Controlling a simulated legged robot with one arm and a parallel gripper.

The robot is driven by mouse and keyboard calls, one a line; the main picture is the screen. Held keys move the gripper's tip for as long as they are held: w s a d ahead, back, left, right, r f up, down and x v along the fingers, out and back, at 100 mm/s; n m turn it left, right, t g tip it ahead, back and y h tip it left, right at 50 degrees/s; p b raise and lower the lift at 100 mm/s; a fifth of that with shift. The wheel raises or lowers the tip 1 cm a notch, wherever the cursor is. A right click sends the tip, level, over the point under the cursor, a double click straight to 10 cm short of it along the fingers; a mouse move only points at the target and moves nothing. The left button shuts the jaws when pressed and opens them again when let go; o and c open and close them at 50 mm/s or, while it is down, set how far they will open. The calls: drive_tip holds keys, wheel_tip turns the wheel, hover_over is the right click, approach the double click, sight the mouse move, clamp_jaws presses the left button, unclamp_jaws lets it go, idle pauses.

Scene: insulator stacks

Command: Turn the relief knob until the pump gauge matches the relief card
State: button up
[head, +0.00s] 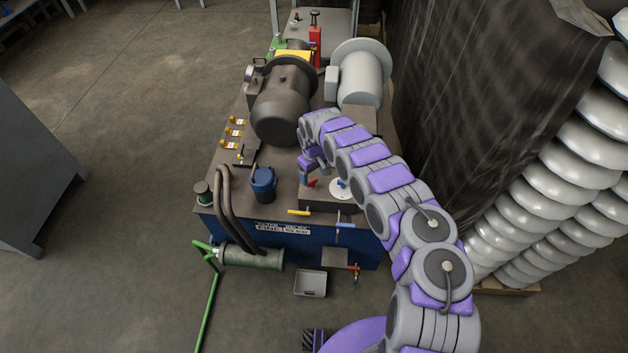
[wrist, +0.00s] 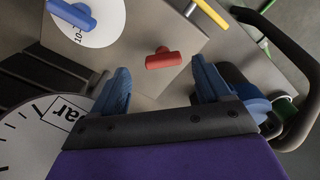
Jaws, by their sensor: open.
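A red T-shaped knob (wrist: 163,58) stands on a grey block in the wrist view. It also shows in the head view (head: 312,183), just below my gripper (head: 307,172). In the wrist view my gripper (wrist: 160,72) is open, its two blue fingers apart with the red knob ahead of the gap, not held. A white disc (wrist: 100,22) with partly cut-off print and a blue handle is at upper left. A white gauge face (wrist: 22,140) marked "bar" is at lower left; its needle is not visible. I cannot identify the relief card.
A blue canister (head: 263,184) stands left of the knob block, close to one finger in the wrist view. A yellow lever (head: 299,212) and a blue lever (head: 345,225) stick out in front. A dark motor (head: 282,105) stands behind. Stacked insulators (head: 560,190) are at right.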

sight(312, 181)
drive_tip(key=f, duration=0.1)
drive_tip(key=a+f, duration=0.1)
drive_tip(key=f, duration=0.1)
drive_tip(key=shift+a, duration=0.2)
drive_tip(key=shift+d+r, duration=0.15)
drive_tip(key=shift+d, duration=0.7)
drive_tip(key=shift+a, duration=0.65)
drive_tip(key=c, duration=0.6)
drive_tip(key=shift+c, duration=0.8)
drive_tip(key=shift+d, duration=0.25)
drive_tip(key=shift+c, duration=1.4)
